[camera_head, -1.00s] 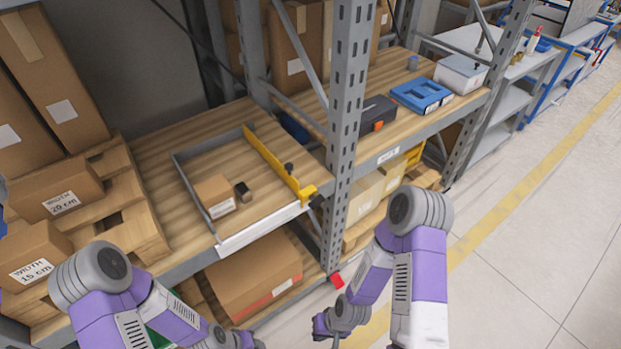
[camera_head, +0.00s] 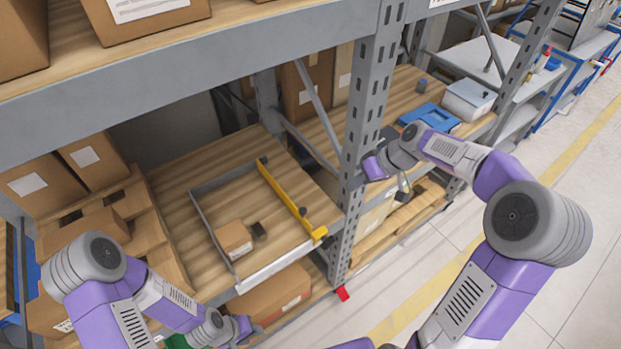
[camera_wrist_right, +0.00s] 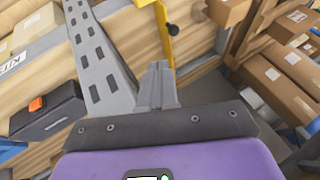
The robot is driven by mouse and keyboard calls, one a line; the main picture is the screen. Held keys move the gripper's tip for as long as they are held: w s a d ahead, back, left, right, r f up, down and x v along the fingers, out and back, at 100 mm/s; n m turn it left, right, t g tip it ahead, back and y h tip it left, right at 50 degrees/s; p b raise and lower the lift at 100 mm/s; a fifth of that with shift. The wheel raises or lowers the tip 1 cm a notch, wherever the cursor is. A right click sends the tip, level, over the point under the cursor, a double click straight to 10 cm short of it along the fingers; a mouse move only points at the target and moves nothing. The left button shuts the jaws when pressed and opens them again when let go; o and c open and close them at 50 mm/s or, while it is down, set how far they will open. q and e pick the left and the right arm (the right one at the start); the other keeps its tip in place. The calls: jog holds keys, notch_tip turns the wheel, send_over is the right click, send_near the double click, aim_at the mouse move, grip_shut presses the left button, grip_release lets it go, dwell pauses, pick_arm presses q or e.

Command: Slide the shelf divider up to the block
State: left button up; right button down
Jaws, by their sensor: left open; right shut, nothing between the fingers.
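The yellow shelf divider (camera_head: 285,200) stands on the wooden shelf, at the right of a grey-railed bay, with a dark knob near its front end. My left gripper (camera_head: 240,328) is open, low in front of the shelf.
A grey perforated post (camera_head: 362,130) stands right of the bay and close beside my right gripper. An upper shelf beam (camera_head: 200,58) crosses the head view. A black case (camera_wrist_right: 48,112) with an orange latch lies left in the wrist view. Cartons and pallets stand left of the bay.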

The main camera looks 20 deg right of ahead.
pick_arm(q)
jog(key=shift+w+f+b, duration=0.1)
jog(key=shift+w+b, duration=0.05)
jog(key=shift+b, duration=0.25)
pick_arm(e)
jog(key=w+a+r+x, duration=0.1)
jog(key=x, duration=1.6)
jog(key=shift+n, duration=0.3)
